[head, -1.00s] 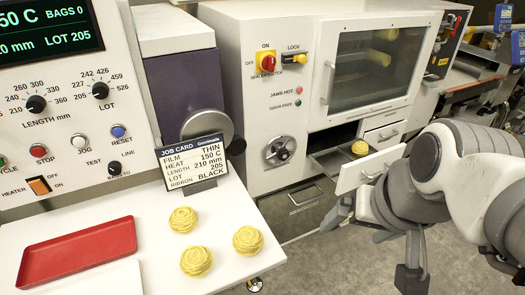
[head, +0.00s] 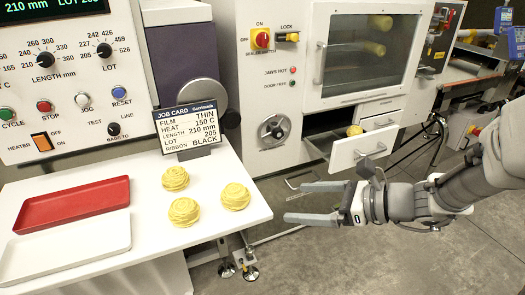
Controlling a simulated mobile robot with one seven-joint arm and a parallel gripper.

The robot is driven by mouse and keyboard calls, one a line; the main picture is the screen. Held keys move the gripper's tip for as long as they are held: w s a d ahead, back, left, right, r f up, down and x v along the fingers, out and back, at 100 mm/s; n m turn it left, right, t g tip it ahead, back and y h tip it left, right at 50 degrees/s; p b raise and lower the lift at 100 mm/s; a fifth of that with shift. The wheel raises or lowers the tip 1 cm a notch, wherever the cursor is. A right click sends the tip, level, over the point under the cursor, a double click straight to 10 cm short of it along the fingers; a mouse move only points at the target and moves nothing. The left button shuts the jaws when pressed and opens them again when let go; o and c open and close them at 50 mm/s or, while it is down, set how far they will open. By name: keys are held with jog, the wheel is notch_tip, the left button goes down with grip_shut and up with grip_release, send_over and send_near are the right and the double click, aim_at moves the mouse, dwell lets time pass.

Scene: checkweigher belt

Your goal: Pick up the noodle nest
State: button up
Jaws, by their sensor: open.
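Three yellow noodle nests sit on the white table (head: 120,262): one at the back (head: 174,178), one at the front (head: 184,212) and one at the right (head: 236,196). Another yellow nest (head: 354,130) shows in the open drawer (head: 340,152) of the machine. My gripper (head: 287,203) points left, its two fingers spread apart and empty. It is to the right of the table's right edge in the picture, apart from the nearest nest. Nothing hides the three table nests.
A red tray (head: 75,204) and a white tray (head: 68,254) lie at the table's left. A job card (head: 188,127) stands behind the nests. The control panel (head: 80,80) rises at the back left. The pulled-out drawer is behind my gripper.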

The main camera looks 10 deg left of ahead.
jog(key=b, duration=0.3)
send_near(240, 204)
jog(key=a, duration=0.3)
jog(key=shift+w+a+r, duration=0.1)
jog(key=shift+w+r, duration=0.1)
jog(key=shift+w, duration=0.15)
jog(key=shift+r+b+x, duration=0.15)
jog(key=shift+b+x, duration=0.15)
jog(key=shift+x, duration=1.25)
jog(key=shift+r+b+x, duration=0.15)
jog(key=shift+b+x, duration=0.15)
jog(key=shift+x, duration=1.25)
jog(key=shift+w, duration=0.2)
jog(key=c, duration=1.1)
jog(key=shift+r, duration=0.15)
